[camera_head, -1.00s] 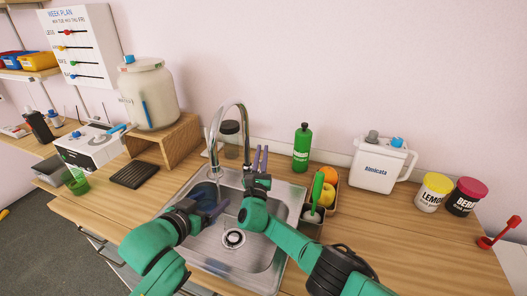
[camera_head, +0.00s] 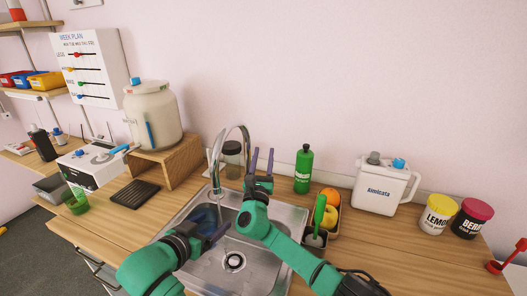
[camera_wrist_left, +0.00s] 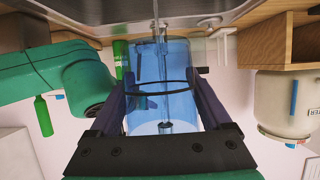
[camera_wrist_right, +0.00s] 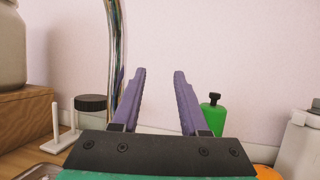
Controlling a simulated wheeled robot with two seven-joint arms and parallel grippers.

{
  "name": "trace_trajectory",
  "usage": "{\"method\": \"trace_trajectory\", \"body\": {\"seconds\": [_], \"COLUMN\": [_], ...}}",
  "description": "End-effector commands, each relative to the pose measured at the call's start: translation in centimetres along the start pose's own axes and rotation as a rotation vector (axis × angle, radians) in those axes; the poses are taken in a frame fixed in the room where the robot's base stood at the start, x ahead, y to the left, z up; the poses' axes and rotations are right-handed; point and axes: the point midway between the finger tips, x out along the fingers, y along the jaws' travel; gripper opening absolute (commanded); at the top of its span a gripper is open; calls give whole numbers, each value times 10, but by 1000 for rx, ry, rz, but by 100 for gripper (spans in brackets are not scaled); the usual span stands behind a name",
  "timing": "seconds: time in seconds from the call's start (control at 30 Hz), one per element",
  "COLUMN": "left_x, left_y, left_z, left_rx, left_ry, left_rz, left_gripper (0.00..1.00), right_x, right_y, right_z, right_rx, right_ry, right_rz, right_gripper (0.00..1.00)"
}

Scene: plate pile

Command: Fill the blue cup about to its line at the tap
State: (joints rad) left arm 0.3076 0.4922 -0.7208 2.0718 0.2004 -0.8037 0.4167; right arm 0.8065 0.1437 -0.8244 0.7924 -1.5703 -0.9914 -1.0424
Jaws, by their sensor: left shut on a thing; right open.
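The translucent blue cup (camera_head: 204,216) is over the left part of the sink, partly hidden by my left gripper (camera_head: 217,230). My left gripper is shut on the cup; its fingers lie on either side of it in the left wrist view. There the cup (camera_wrist_left: 150,105) has a dark ring line, and the picture is upside down. I cannot tell its water level. My right gripper (camera_head: 262,155) is open and empty, just right of the tap's arch.
The steel sink (camera_head: 228,285) has a drain. A dark-lidded jar (camera_head: 232,160) stands behind the tap, and a green bottle (camera_head: 303,168) behind the sink. A fruit tray (camera_head: 336,222) borders the sink's right side. A large dispenser (camera_head: 152,112) stands on a wooden stand at left.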

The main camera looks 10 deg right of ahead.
Motion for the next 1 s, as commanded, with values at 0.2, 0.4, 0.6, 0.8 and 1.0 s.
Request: {"method": "trace_trajectory", "body": {"seconds": [0.2,0.4,0.6,0.8,1.0], "left_x": [0,0,22,63,69], "left_y": [0,0,0,0,0], "left_z": [0,0,-11,-28,-29], "left_rx": [0,0,0,1,1], "left_ry": [0,0,3,2,0], "left_rz": [0,0,0,0,1], "left_gripper": [19,19,19,19,19], "right_x": [12,12,12,12,12], "right_y": [-1,-1,-1,-1,-1], "right_z": [26,28,27,27,27], "right_rx": [-1,-2,-2,-2,-2], "right_ry": [0,0,0,0,0], "right_rz": [0,0,0,0,0], "right_gripper": [44,44,44,44,44]}}
